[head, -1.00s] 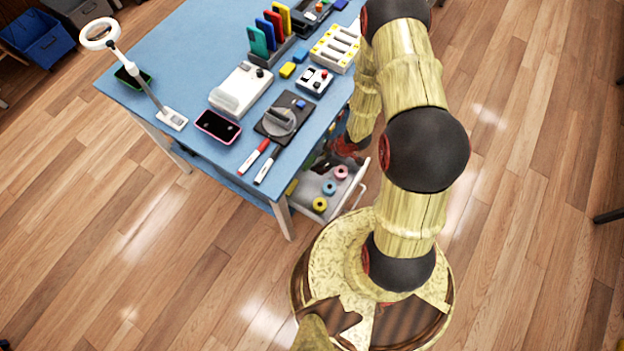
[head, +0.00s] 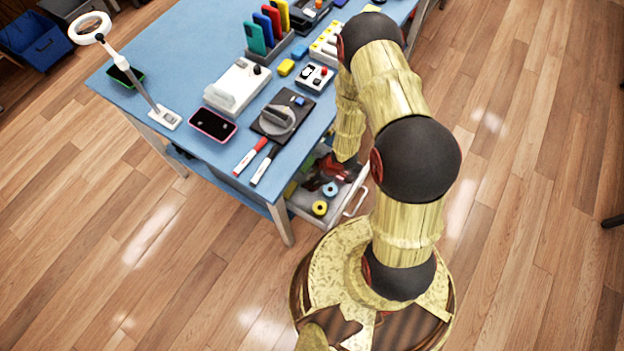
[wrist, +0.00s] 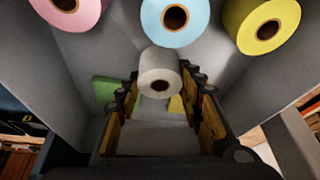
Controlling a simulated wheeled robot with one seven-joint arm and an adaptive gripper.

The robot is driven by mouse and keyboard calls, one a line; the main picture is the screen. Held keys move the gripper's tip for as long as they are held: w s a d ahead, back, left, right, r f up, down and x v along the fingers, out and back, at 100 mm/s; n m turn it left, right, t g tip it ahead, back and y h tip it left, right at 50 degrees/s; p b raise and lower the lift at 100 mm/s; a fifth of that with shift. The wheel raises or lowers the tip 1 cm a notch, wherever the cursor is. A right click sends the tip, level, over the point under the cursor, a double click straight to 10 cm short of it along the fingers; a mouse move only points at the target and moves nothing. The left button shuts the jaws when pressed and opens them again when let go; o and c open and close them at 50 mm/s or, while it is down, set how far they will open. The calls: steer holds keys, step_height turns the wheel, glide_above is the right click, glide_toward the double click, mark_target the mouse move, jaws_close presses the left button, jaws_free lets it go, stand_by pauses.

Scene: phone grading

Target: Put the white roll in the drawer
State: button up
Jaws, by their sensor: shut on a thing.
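The white roll (wrist: 158,62) is between the two fingers of my gripper (wrist: 158,80) in the wrist view, with its hollow core facing the camera. My gripper is shut on it. In the head view my gripper (head: 326,172) is over the open drawer (head: 337,207), below the table top at the table's right side. The white roll is hidden there. In the wrist view the grey inside of the drawer (wrist: 238,80) surrounds the gripper. I cannot tell whether the roll touches the drawer floor.
The drawer holds a pink roll (wrist: 72,10), a blue roll (wrist: 176,16) and a yellow roll (wrist: 262,22). A green item (wrist: 104,90) lies beside the left finger. The blue table (head: 165,60) carries phones, markers and tools above the drawer.

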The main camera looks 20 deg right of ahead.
steer(key=o, duration=0.7)
steer(key=shift+f, duration=0.15)
steer(key=o, duration=0.4)
steer(key=shift+c, duration=0.2)
steer(key=shift+o, duration=0.5)
steer(key=p+v, duration=0.5)
steer(key=v, duration=0.7)
steer(key=shift+r+p, duration=0.2)
steer(key=shift+p, duration=0.2)
